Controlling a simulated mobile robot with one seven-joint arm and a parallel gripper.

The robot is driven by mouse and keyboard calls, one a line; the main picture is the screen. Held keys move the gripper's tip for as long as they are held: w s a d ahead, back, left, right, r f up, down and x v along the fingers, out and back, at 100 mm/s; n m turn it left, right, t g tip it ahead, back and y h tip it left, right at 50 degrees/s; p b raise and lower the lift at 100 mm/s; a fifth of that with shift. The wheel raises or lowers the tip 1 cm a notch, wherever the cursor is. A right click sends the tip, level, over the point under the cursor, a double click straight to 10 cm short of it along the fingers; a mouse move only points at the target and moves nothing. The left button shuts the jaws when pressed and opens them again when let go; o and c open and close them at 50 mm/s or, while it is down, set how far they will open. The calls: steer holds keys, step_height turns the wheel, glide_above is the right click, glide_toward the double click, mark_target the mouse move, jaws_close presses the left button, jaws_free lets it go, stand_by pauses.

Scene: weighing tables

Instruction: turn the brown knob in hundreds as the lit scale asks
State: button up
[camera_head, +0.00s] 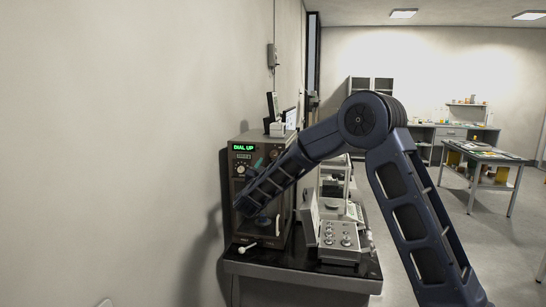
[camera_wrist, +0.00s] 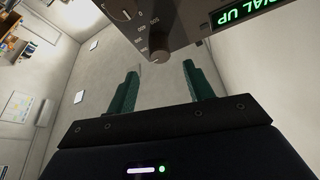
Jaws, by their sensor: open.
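A dark instrument box (camera_head: 246,222) stands against the wall on a black-topped table; its lit green display (camera_head: 243,147) reads "DIAL UP". The display also shows upside-tilted in the wrist view (camera_wrist: 243,12). In the wrist view a brownish round knob (camera_wrist: 160,46) sticks out from the box's lower panel edge. My gripper (camera_wrist: 160,68) is open, its two green fingers spread below the knob in the picture, with nothing between them. I cannot tell whether either finger touches the knob.
A light grey device with several buttons (camera_head: 340,240) stands right of the box. A white handle-like piece (camera_head: 247,246) lies at the table's front left. Open floor lies to the right, before a side table (camera_head: 490,154).

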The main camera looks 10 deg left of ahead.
mark_target(273, 156)
steer(key=x, duration=0.7)
steer(key=shift+w+d+r, duration=0.1)
steer(key=shift+w+r, duration=0.05)
steer(key=shift+w, duration=0.15)
steer(key=shift+c, duration=0.4)
steer(key=c, duration=0.9)
steer(key=shift+m, duration=0.3)
steer(key=m+h, duration=0.1)
steer(key=m, duration=0.1)
steer(key=m+g+h, duration=0.1)
steer(key=m, duration=0.2)
steer(key=shift+h, duration=0.4)
steer(key=shift+m+g+h, duration=0.6)
steer(key=shift+m+g, duration=0.2)
steer(key=shift+m, duration=1.8)
